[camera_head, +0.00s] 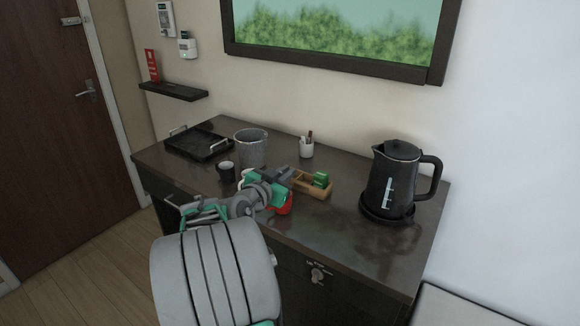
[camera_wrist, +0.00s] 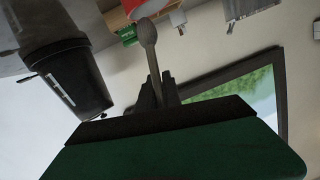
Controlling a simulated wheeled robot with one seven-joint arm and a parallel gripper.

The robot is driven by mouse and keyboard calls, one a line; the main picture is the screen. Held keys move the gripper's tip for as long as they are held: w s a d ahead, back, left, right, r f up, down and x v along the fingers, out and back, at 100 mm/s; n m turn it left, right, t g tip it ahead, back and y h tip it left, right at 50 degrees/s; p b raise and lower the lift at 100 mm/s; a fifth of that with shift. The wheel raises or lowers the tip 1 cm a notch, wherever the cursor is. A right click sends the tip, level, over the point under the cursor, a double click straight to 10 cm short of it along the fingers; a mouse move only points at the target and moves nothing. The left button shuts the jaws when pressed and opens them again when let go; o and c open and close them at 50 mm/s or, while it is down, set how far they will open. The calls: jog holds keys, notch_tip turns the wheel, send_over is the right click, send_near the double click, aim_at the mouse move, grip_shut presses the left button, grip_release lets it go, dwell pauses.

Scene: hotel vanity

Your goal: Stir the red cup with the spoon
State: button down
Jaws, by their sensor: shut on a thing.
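The red cup (camera_head: 285,206) stands on the dark counter near its front edge, partly hidden behind my gripper (camera_head: 277,177). In the wrist view the cup (camera_wrist: 140,7) is at the top edge, mostly cut off. My gripper (camera_wrist: 158,93) is shut on the spoon (camera_wrist: 149,38), a grey spoon whose bowl points away from the fingers. The bowl overlaps the cup's lower edge in the wrist view. I cannot tell whether it touches the cup or is inside it. The spoon is not discernible in the head view.
A wooden box (camera_head: 313,189) with green packets is just right of the cup. A black kettle (camera_head: 398,177) stands further right. A grey bin (camera_head: 250,148), a dark cup (camera_head: 226,171), a white holder (camera_head: 306,149) and a black tray (camera_head: 197,147) occupy the back and left. The front right counter is clear.

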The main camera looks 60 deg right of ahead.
jog(key=shift+w+d+f+b, duration=0.15)
jog(key=shift+d+f+b, duration=0.2)
jog(key=shift+f+b, duration=0.6)
jog(key=shift+w+d+f+b, duration=0.1)
jog(key=shift+d+f+b, duration=0.3)
jog(key=shift+f+b, duration=0.6)
jog(key=shift+w+d+f+b, duration=0.15)
jog(key=shift+d+f+b, duration=0.2)
jog(key=shift+f+b, duration=0.6)
jog(key=shift+d+f, duration=0.1)
